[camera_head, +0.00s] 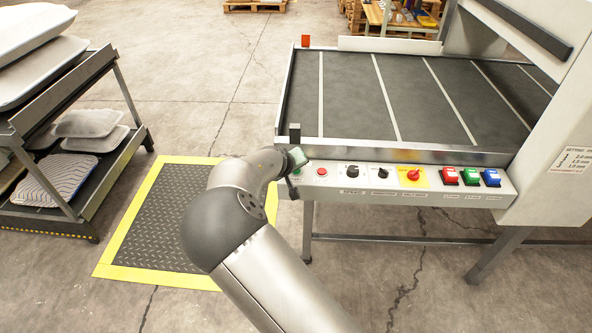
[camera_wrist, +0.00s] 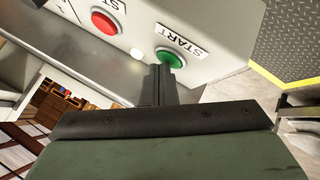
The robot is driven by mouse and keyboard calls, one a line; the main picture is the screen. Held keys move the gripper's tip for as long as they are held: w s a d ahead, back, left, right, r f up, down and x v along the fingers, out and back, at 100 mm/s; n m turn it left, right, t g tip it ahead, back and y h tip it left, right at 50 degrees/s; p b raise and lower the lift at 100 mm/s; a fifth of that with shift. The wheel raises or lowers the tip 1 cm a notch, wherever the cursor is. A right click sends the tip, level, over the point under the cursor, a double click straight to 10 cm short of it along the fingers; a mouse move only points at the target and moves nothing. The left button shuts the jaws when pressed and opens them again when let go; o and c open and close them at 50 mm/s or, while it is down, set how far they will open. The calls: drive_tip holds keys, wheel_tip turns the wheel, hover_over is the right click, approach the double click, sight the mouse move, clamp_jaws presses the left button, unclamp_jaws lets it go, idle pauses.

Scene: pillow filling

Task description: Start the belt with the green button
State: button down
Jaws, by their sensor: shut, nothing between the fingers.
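The green button (camera_wrist: 170,58) sits under a START label on the light control panel, seen in the wrist view. My gripper (camera_wrist: 160,82) is shut and empty, with its dark fingertips just below the button in that picture. The tips overlap the button's lower edge; I cannot tell whether they touch it. In the head view my gripper (camera_head: 292,186) is at the left end of the control panel (camera_head: 330,182), and my wrist largely hides the green button there. The belt (camera_head: 350,95), dark with pale cross lines, lies behind the panel and is empty.
A red button (camera_head: 322,171) is beside the green one. Farther right are black knobs, a red emergency stop (camera_head: 413,175) on yellow, and red, green and blue square buttons. A rack (camera_head: 75,180) with pillows stands left, beyond a yellow-edged mat (camera_head: 150,235).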

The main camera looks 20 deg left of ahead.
sight(295, 173)
drive_tip(key=shift+r+p, duration=0.3)
drive_tip(key=shift+r, duration=0.45)
drive_tip(key=shift+r+p, duration=1.2)
drive_tip(key=shift+r, duration=1.35)
